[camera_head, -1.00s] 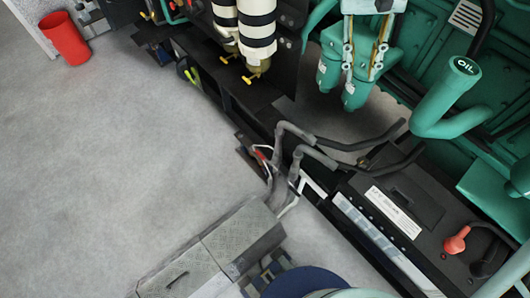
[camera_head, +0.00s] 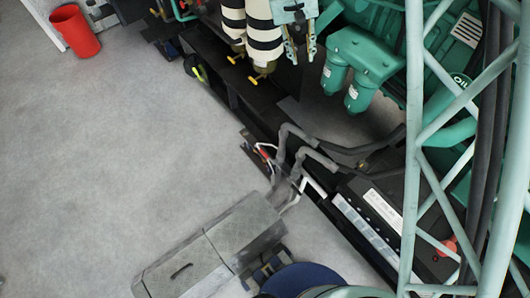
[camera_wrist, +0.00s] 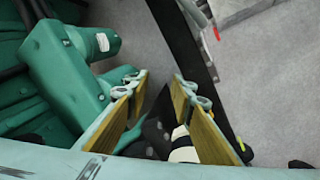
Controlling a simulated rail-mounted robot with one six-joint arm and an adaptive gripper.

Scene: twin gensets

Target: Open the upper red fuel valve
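My gripper (camera_head: 301,52) is at the top middle of the head view, pointing down beside the black-and-cream striped filters (camera_head: 262,22). Its two wood-coloured fingers are apart and empty; the wrist view also shows the open gripper (camera_wrist: 163,88). A small red handle (camera_head: 264,153) shows by the grey pipes, well below the gripper in the head view. A small red part (camera_head: 182,5) shows at the top left edge. I cannot tell which red part is the upper fuel valve. In the wrist view a red part (camera_wrist: 216,33) is at upper right, apart from the fingers.
Yellow handles (camera_head: 254,81) sit below the striped filters. Green canisters (camera_head: 361,93) stand right of the gripper. A black battery box (camera_head: 375,200) and grey pipes (camera_head: 305,150) lie lower down. A red bin (camera_head: 75,31) stands far left. The grey floor (camera_head: 110,150) is clear.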

